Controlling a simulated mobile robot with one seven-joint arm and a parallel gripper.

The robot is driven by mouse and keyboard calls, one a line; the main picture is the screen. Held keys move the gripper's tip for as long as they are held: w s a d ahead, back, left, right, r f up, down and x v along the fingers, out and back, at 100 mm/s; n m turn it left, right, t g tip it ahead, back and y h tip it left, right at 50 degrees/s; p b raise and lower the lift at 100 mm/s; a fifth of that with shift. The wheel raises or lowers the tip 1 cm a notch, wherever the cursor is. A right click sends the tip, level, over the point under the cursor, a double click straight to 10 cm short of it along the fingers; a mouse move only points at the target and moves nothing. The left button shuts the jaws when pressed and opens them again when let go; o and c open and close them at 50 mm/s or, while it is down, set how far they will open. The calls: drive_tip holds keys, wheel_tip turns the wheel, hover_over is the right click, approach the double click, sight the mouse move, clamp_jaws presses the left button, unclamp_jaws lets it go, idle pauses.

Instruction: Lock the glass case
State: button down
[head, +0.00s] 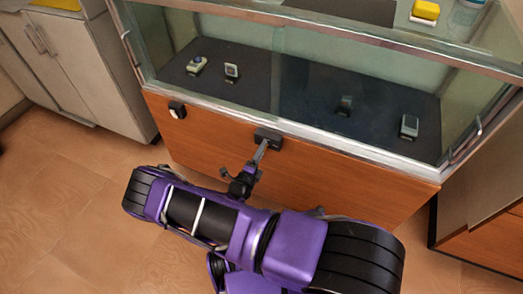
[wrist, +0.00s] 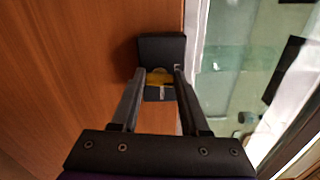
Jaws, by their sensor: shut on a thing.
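The glass case (head: 300,40) has a clear display top on an orange-brown wooden base (head: 330,175), and its glass front looks closed. A black lock block (head: 269,136) sits on the wooden front just under the metal rim; it also shows in the wrist view (wrist: 161,48). My gripper (head: 262,149) reaches up to this block. In the wrist view my gripper (wrist: 161,80) is shut on a small gold-coloured key (wrist: 159,77) at the block's face. The fingers partly hide the key, and I cannot tell how far it is inserted or turned.
A small black-and-white fixture (head: 177,109) is on the wooden front to the left. Several small devices stand on the dark shelf (head: 300,95) inside. A yellow object (head: 426,10) lies on top. Grey cabinets (head: 65,60) stand at left. Open floor (head: 60,200) is at lower left.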

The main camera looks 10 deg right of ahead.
drive_tip(key=shift+s+f+n, duration=0.1)
drive_tip(key=shift+f+n, duration=0.05)
drive_tip(key=shift+n, duration=0.45)
drive_tip(key=shift+c, duration=2)
unclamp_jaws()
drive_tip(key=v, duration=1.7)
drive_tip(key=shift+p, duration=0.45)
drive_tip(key=shift+a, duration=0.15)
